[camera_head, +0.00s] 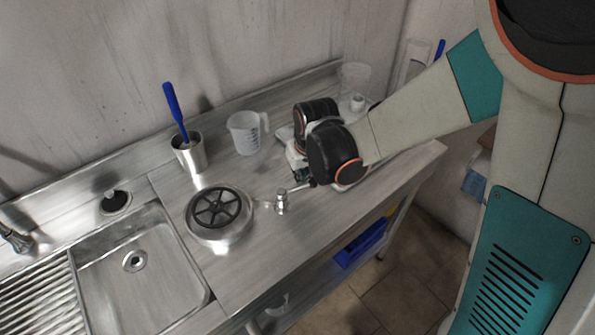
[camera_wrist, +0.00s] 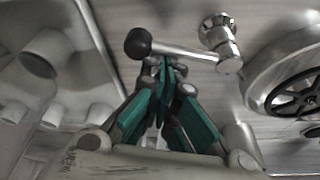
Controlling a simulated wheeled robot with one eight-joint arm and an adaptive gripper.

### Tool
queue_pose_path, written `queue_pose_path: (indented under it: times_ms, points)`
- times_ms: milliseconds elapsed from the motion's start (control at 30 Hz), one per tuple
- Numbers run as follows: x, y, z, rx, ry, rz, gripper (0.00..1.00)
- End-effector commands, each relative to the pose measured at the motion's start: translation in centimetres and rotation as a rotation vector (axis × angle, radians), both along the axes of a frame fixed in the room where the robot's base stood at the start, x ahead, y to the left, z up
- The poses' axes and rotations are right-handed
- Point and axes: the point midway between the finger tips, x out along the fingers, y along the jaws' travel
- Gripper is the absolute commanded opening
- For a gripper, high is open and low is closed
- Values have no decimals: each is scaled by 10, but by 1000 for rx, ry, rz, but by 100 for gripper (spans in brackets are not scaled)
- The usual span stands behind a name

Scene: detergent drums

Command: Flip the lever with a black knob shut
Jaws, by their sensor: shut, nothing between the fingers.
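The lever's black knob (camera_wrist: 138,43) shows in the wrist view at upper centre-left, on the end of a silver lever arm (camera_wrist: 185,52). The arm runs right to a metal valve (camera_wrist: 219,32), which in the head view (camera_head: 281,203) stands beside a drum with a black spoked wheel (camera_head: 217,208). My gripper (camera_wrist: 165,66) is shut and empty. Its fingertips are close to the lever arm, just right of the knob; I cannot tell whether they touch. In the head view my gripper (camera_head: 302,174) is by the valve, partly hidden by my wrist.
A measuring jug (camera_head: 246,133) and a metal cup with a blue-handled tool (camera_head: 189,153) stand behind the drum. A sink (camera_head: 137,275) is at left. Clear glassware (camera_head: 355,78) stands at the back right. The counter in front of the valve is clear.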

Motion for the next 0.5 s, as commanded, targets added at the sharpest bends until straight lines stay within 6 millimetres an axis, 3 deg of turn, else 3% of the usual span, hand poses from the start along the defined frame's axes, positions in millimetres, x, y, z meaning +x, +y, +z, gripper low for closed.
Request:
queue_pose_path:
  times_ms: [500]
  points:
    - [-31, -14, -1, -2, 0, -488, 0]
